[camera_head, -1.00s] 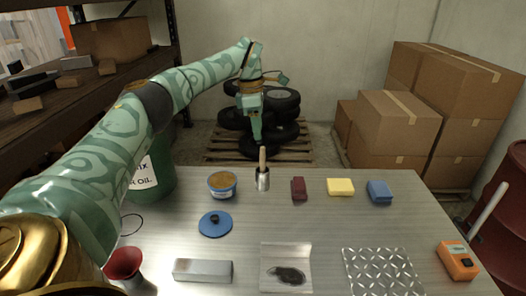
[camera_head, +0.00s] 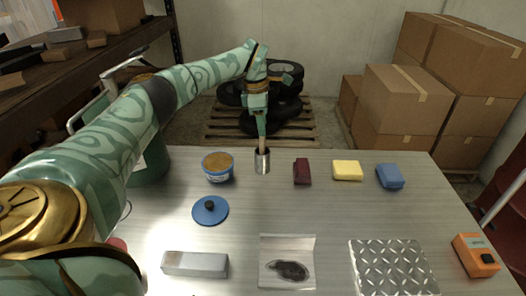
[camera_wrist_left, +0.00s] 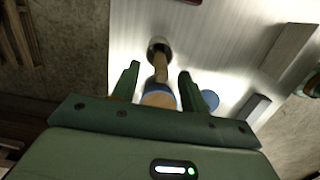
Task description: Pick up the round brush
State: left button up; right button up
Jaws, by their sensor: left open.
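The round brush (camera_head: 262,161) stands upright near the far edge of the metal table, with its wooden handle above a silvery metal cylinder. It also shows in the left wrist view (camera_wrist_left: 159,64), its handle pointing toward the space between my fingers. My left gripper (camera_head: 261,137) is above it in the head view, close to the handle top, which it partly hides. In the left wrist view, my left gripper (camera_wrist_left: 157,80) is open with its fingers on either side of the handle's line. Whether they touch the handle cannot be told. My right gripper is out of view.
A blue-rimmed tub (camera_head: 218,168) stands left of the brush, with a blue lid (camera_head: 210,211) nearer. Dark red (camera_head: 302,171), yellow (camera_head: 347,170) and blue (camera_head: 390,176) blocks lie to the right. A metal bar (camera_head: 195,264) and tread plate (camera_head: 394,268) lie in front.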

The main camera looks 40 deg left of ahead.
aim_at(262, 148)
pick_arm(q)
notch_tip(262, 148, down, 5)
jog(key=shift+d+f+b, duration=0.15)
jog(key=shift+f+b, duration=0.05)
jog(key=shift+b, duration=0.55)
jog(key=shift+r, duration=0.1)
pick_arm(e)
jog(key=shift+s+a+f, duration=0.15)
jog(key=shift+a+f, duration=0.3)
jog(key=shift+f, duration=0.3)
pick_arm(q)
grip_shut()
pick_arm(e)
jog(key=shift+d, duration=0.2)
